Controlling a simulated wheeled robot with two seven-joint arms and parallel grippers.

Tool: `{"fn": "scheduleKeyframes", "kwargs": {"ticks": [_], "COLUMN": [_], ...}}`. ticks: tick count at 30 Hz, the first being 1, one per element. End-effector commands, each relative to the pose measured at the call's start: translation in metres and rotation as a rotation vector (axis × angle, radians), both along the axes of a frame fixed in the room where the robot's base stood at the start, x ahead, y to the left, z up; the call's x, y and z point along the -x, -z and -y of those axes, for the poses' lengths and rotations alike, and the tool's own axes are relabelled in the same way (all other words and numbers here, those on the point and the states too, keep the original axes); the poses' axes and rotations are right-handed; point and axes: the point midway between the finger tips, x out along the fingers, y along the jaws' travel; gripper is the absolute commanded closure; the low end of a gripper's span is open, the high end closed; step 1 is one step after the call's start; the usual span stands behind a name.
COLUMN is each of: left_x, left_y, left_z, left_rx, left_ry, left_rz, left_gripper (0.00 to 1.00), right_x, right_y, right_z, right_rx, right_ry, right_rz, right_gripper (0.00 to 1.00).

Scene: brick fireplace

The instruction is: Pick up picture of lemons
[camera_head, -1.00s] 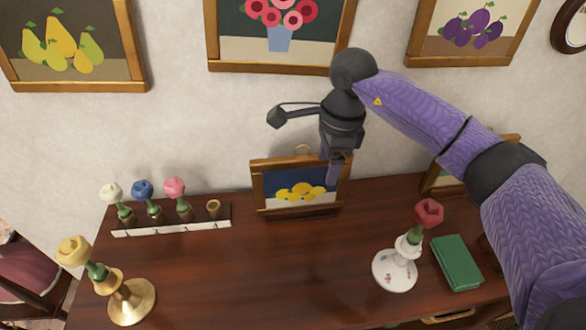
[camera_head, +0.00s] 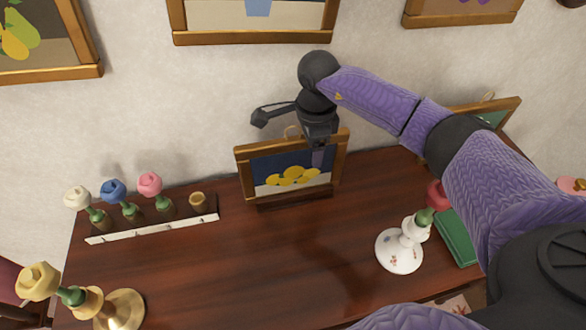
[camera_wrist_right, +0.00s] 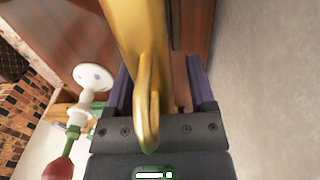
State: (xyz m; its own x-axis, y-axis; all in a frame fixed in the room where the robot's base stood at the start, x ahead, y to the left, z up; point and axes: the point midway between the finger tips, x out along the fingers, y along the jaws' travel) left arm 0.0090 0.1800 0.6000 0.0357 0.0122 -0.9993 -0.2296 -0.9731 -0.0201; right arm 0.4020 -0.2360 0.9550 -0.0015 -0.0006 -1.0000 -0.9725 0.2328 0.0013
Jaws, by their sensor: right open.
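The picture of lemons (camera_head: 290,177) is a small gold-framed picture with yellow lemons on a dark blue ground. It stands on the wooden table against the wall, with a hanging loop at its top edge. My right gripper (camera_head: 318,157) is at the top right part of this picture, one finger showing in front of it. In the right wrist view, the gold frame (camera_wrist_right: 133,30) and its loop (camera_wrist_right: 148,105) lie between the two open purple fingers of the gripper (camera_wrist_right: 160,85). Whether the fingers touch the frame cannot be told. My left gripper is not in view.
A rack (camera_head: 150,230) with several coloured flower-shaped pieces stands left, behind a brass candlestick (camera_head: 118,308). A white candlestick (camera_head: 398,250) and green book (camera_head: 457,238) are right. Another framed picture (camera_head: 489,113) stands behind my right arm. The table middle (camera_head: 260,260) is clear.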

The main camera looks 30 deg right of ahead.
Motion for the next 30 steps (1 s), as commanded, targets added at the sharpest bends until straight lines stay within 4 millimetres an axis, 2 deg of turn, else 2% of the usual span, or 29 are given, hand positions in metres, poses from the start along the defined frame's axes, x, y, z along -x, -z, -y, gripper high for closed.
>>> {"fn": "scheduleKeyframes", "kwargs": {"ticks": [2, 3, 12, 13, 23, 26, 30], "left_x": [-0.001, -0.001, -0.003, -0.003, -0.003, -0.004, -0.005], "left_y": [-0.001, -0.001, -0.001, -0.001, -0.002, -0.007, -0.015], "left_z": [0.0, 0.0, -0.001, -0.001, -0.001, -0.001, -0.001], "left_rx": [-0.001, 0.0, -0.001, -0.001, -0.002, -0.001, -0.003], "left_ry": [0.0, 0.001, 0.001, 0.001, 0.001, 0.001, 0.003], "left_rz": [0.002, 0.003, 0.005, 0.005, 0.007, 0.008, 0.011], "left_gripper": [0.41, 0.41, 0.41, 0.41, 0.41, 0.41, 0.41], "right_x": [0.0, 0.0, 0.0, 0.0, -0.001, -0.001, -0.001], "right_y": [-0.001, -0.001, -0.002, -0.002, -0.006, -0.027, -0.067], "right_z": [0.0, 0.0, 0.0, 0.0, 0.0, 0.0, 0.0], "right_rx": [0.0, 0.0, -0.001, -0.001, -0.001, -0.001, -0.001], "right_ry": [0.0, 0.0, 0.001, 0.001, 0.001, 0.001, 0.001], "right_rz": [0.001, 0.001, 0.001, 0.001, 0.003, 0.006, 0.009], "right_gripper": [0.29, 0.34, 0.97, 1.0, 1.0, 1.0, 1.0]}}
